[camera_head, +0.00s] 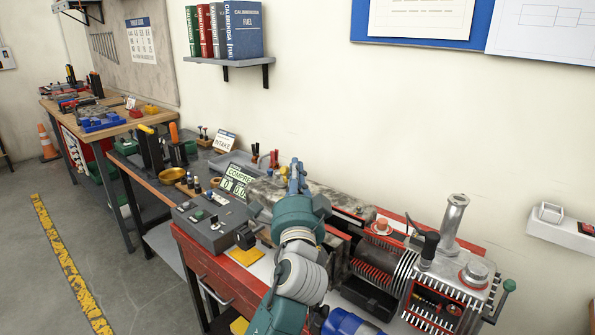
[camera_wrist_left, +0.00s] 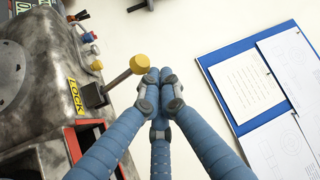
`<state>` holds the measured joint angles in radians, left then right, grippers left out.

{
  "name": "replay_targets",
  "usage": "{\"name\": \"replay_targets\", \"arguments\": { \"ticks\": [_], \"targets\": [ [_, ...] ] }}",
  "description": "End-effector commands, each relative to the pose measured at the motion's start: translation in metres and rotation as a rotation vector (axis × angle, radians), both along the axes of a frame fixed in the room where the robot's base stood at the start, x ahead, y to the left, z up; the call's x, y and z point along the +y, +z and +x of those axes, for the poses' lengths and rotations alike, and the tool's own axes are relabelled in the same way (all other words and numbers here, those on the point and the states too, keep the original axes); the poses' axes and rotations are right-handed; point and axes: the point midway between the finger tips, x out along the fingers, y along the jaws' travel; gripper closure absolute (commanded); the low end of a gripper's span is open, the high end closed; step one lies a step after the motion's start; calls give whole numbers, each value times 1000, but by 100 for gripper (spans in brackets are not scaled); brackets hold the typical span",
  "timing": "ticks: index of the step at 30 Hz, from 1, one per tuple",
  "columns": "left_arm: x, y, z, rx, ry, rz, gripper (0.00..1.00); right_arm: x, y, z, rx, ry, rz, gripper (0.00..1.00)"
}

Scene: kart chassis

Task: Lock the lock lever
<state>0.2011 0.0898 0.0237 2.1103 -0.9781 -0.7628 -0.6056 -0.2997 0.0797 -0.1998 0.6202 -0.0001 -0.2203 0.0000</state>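The lock lever (camera_wrist_left: 118,80) is a short metal stem with a yellow knob. It sticks out from a worn grey machine housing (camera_wrist_left: 40,75) beside a yellow LOCK label (camera_wrist_left: 75,97). My left gripper (camera_wrist_left: 157,80) has its three blue fingers drawn together at the tips, with nothing seen between them. The tips appear just right of the knob; I cannot tell if they touch it. In the head view my left gripper (camera_head: 296,170) is over the grey housing (camera_head: 345,203), and I cannot make out the lever there. My right gripper is not in view.
A grey control box (camera_head: 210,222) stands left of my arm on the red bench. A cylinder machine with an upright metal pipe (camera_head: 454,220) stands to the right. The wall behind holds a book shelf (camera_head: 225,61) and a blue board (camera_wrist_left: 226,62).

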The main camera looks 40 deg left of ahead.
Motion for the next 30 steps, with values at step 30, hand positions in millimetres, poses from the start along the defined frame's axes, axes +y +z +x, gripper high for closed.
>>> {"name": "replay_targets", "arguments": {
  "ticks": [30],
  "targets": [
    [-72, -31, -91, 2, 1, 2, 100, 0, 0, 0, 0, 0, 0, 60]
  ]
}}
